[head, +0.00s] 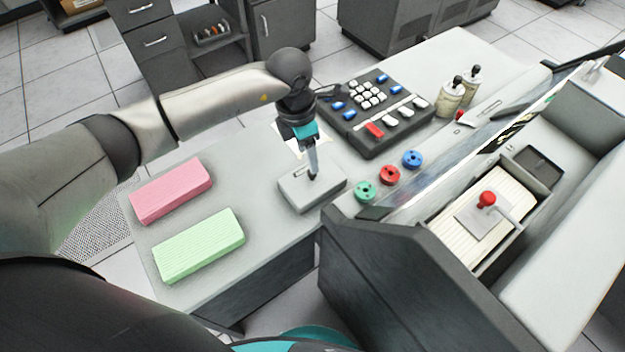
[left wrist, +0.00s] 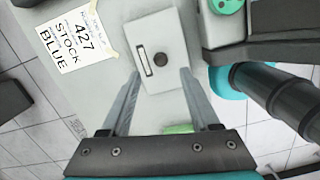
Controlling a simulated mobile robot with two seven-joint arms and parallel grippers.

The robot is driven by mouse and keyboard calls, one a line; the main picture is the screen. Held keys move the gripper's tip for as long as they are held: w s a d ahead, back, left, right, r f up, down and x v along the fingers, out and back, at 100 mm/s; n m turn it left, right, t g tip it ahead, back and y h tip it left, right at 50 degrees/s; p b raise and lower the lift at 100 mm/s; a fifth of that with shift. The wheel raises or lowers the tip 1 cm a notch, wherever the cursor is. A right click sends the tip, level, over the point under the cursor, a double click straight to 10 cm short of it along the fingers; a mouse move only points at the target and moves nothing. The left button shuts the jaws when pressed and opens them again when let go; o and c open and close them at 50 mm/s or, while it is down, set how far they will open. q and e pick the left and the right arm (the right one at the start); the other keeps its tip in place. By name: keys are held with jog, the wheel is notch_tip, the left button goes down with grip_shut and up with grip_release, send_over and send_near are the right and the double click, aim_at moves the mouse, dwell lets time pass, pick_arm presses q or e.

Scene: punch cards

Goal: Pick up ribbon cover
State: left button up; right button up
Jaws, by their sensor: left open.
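The ribbon cover, which I take to be the pale grey box (head: 296,198), lies on the desk at the middle of the head view. In the left wrist view the cover (left wrist: 172,35) has a small dark round knob (left wrist: 160,59) and a slotted label beside it. My left gripper (head: 313,174) points down over the cover. In the left wrist view the open fingers of my left gripper (left wrist: 160,73) reach either side of the knob's line, with nothing between them. Whether the fingertips touch the cover cannot be told. My right gripper is not in view.
A pink card stack (head: 171,190) and a green one (head: 199,245) lie left of the cover. Green (head: 365,191), red (head: 390,175) and blue (head: 412,159) spools and a dark keypad (head: 374,112) sit to the right. A paper note (left wrist: 72,45) lies beside the cover.

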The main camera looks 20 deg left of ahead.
aim_at(312, 179)
pick_arm(q)
jog(key=shift+w+d+f+b, duration=0.1)
jog(key=shift+d+f+b, duration=0.1)
jog(key=shift+f, duration=0.8)
jog(key=shift+w+d+f+b, duration=0.1)
jog(key=shift+f+b, duration=0.05)
jog(key=shift+f, duration=0.8)
jog(key=shift+w+d+f+b, duration=0.1)
jog(key=shift+f+b, duration=0.1)
jog(key=shift+f, duration=0.8)
jog(key=shift+c, duration=0.4)
grip_shut()
